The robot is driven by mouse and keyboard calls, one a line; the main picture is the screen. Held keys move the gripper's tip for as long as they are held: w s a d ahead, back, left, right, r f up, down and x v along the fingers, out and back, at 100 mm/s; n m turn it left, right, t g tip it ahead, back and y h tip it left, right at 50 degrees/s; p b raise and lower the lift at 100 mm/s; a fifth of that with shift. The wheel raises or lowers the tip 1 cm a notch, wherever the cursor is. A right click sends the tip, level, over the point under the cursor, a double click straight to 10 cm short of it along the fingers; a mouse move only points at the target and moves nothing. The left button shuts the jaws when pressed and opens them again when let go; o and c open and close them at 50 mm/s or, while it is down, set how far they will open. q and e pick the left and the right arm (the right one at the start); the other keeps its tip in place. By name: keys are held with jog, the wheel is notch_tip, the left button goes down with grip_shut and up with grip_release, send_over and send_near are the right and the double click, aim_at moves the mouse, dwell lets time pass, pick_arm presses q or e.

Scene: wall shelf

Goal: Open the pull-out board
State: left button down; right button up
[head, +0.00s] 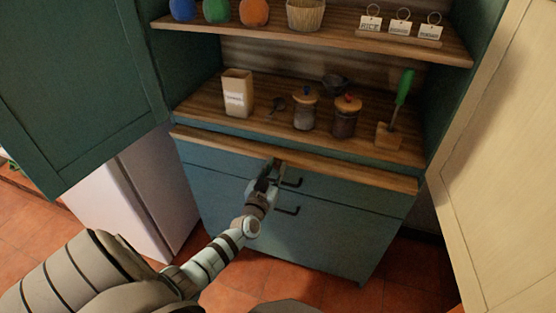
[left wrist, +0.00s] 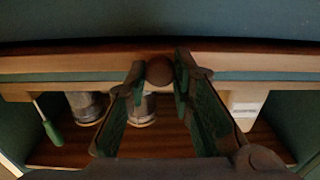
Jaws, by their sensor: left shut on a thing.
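The pull-out board (head: 350,172) is a long wooden strip under the lower shelf of the green cabinet, and a narrow band of its top shows in front of the cabinet face. Its front edge also crosses the left wrist view (left wrist: 60,64). A round brown knob (left wrist: 159,70) sits at the middle of that edge. My left gripper (head: 274,165) is at the board's front, with its fingertips on both sides of the knob, shut on it. In the head view the gripper hides the knob. My right gripper is in neither view.
A carton (head: 238,93), two lidded jars (head: 304,110) and a green-handled tool in a block (head: 403,90) stand on the lower shelf (head: 205,108). Blue drawer fronts with dark handles (head: 288,210) lie below. Open doors flank the cabinet; a white appliance (head: 120,205) stands left.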

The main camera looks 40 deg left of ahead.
pick_arm(q)
jog(key=p+v, duration=0.7)
jog(key=v, duration=1.6)
jog(key=shift+p, duration=0.3)
jog(key=shift+w+f, duration=0.1)
jog(key=shift+w, duration=0.05)
jog(key=c, duration=1.4)
grip_release()
jog(key=v, duration=1.2)
jog(key=shift+d, duration=0.1)
